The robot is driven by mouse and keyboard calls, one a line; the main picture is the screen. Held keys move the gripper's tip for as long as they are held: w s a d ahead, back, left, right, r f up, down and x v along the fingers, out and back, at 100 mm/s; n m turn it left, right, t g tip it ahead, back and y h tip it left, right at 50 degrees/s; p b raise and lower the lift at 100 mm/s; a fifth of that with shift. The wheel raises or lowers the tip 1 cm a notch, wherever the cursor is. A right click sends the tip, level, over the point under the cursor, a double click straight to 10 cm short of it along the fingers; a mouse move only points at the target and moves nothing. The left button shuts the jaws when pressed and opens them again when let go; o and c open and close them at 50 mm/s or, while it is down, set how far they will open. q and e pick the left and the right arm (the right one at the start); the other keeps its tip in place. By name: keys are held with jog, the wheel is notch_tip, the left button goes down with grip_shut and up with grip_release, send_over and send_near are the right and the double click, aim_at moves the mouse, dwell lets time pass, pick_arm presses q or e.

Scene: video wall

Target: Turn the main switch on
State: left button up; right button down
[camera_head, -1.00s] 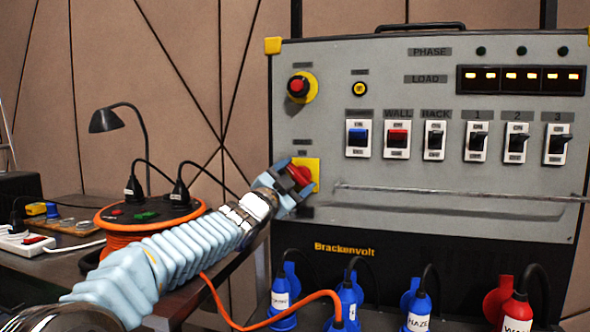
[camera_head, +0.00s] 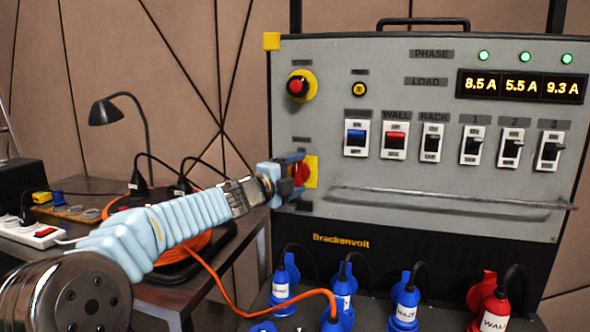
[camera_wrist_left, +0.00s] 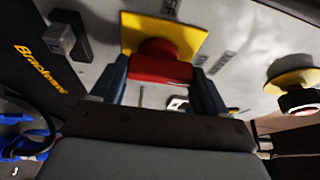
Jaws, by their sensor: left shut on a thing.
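The main switch, a red rotary handle (camera_head: 300,174) on a yellow plate (camera_head: 311,172), sits at the left side of the grey power panel (camera_head: 340,265). My left gripper (camera_head: 293,173) is at the switch with its fingers on either side of the red handle, shut on it. In the left wrist view the red handle (camera_wrist_left: 160,70) is between the two blue fingers (camera_wrist_left: 161,84), below the yellow plate (camera_wrist_left: 190,38). The three phase lamps (camera_head: 524,57) glow green. The load display (camera_head: 521,86) reads 8.5 A, 5.5 A and 9.3 A. My right gripper is not in view.
A red push button (camera_head: 297,86) on a yellow ring is above the switch. Several rocker switches (camera_head: 431,142) line the panel. A rail (camera_head: 450,200) runs across below them. Blue plugs (camera_head: 405,305) and an orange cable (camera_head: 222,310) are below; a cable reel stands left.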

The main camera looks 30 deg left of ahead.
pick_arm(q)
jog(key=shift+d+f+m, duration=0.1)
jog(key=shift+m, duration=0.2)
jog(key=o, duration=1.1)
jog(key=shift+c, duration=0.2)
jog(key=shift+s, duration=0.1)
jog(key=s+a, duration=0.2)
jog(key=s, duration=1.1)
jog(key=shift+s, duration=0.2)
jog(key=shift+a, duration=0.1)
